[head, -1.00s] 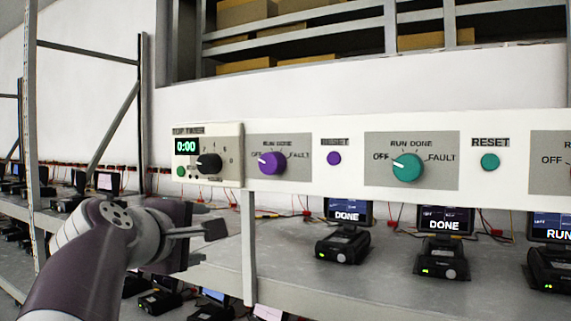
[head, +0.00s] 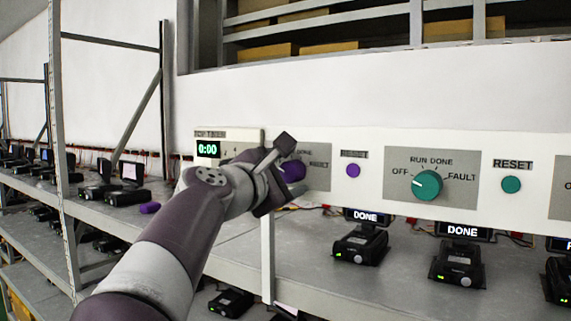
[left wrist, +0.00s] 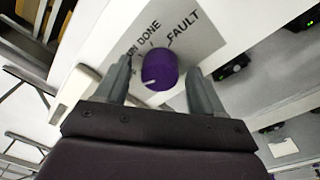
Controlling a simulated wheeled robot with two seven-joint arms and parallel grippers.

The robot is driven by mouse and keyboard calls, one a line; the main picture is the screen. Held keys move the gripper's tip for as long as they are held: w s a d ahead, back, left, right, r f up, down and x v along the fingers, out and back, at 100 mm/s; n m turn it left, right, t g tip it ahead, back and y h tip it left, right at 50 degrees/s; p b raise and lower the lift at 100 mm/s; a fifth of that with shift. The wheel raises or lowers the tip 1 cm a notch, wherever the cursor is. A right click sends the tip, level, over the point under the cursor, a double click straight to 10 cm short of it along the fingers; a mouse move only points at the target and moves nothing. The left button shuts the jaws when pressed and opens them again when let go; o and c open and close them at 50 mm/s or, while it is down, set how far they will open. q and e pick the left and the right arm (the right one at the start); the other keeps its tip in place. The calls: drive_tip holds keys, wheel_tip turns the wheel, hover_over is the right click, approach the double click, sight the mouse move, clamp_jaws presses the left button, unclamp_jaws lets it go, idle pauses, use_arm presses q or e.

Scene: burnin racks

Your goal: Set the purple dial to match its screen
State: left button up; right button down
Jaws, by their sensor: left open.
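The purple dial (head: 293,171) is on a grey plate on the white panel, partly hidden by my left gripper (head: 276,168). In the left wrist view the purple dial (left wrist: 161,70) sits between the two open fingers of the left gripper (left wrist: 160,75), with no clear contact. Its white mark points lower left, away from the DONE and FAULT labels; the OFF label is hidden behind a finger. A screen (head: 367,216) on the shelf below, right of the dial, reads DONE. My right gripper is not in view.
A timer box (head: 208,150) showing 0:00 is left of the dial, partly covered by my arm. A purple reset button (head: 353,171) and a teal dial (head: 427,185) are to the right. Several devices stand on the shelf (head: 315,255) below.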

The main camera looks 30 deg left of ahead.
use_arm(q)
drive_tip(key=shift+a+f, duration=0.1)
drive_tip(key=shift+a, duration=0.15)
drive_tip(key=shift+d, duration=0.3)
drive_tip(key=c, duration=1.1)
drive_tip(key=shift+o, duration=0.2)
